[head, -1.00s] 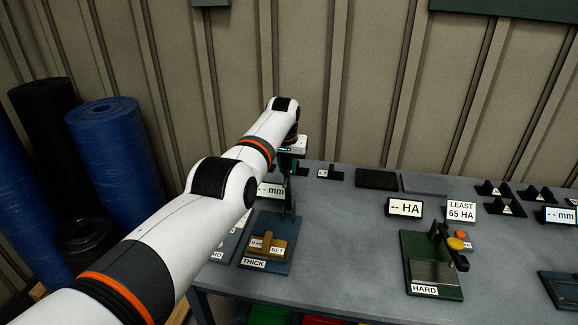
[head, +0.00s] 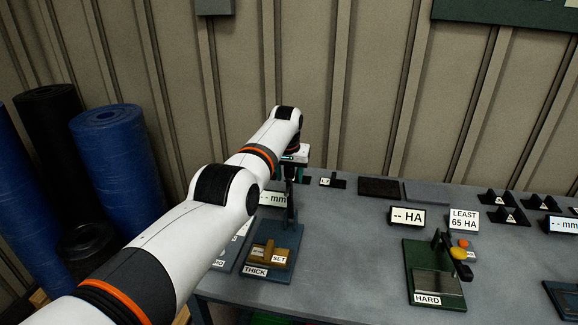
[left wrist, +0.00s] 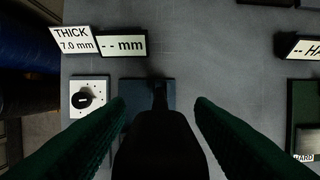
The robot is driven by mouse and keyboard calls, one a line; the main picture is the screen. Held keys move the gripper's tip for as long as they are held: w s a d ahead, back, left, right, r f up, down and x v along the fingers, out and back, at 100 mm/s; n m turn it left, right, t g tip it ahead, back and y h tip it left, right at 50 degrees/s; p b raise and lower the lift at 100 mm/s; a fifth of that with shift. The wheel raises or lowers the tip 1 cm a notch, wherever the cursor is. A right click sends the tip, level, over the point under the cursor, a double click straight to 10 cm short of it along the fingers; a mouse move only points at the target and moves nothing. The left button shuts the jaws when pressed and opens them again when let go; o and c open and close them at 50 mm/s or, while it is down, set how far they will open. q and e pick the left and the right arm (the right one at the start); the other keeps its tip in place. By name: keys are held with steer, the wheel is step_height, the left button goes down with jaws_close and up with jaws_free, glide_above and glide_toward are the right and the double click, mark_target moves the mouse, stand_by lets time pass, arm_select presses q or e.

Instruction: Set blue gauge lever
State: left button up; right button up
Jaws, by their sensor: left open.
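The blue gauge, marked THICK, stands at the table's left; its blue base (head: 285,267) carries a brass block (head: 287,242) with a SET label and a dark upright post (head: 291,205). The blue base also shows in the left wrist view (left wrist: 133,90). My left gripper (head: 292,168) is above the gauge's post, partly hidden by my own arm. In the left wrist view my left gripper (left wrist: 160,102) is open, its green fingers on either side of a dark part (left wrist: 160,135) of the gauge. I cannot tell whether they touch it. My right gripper is out of view.
A "-- mm" display (head: 273,198) stands behind the gauge. A white dial panel (left wrist: 89,97) is left of it in the wrist view. The green HARD tester (head: 422,260) stands to the right, with clear tabletop between. Rolls (head: 112,150) stand at left.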

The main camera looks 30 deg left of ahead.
arm_select(q)
steer(key=shift+r, duration=0.45)
steer(key=shift+p+v, duration=0.95)
steer(key=shift+p, duration=0.25)
steer(key=b+v, duration=0.2)
steer(key=v, duration=0.7)
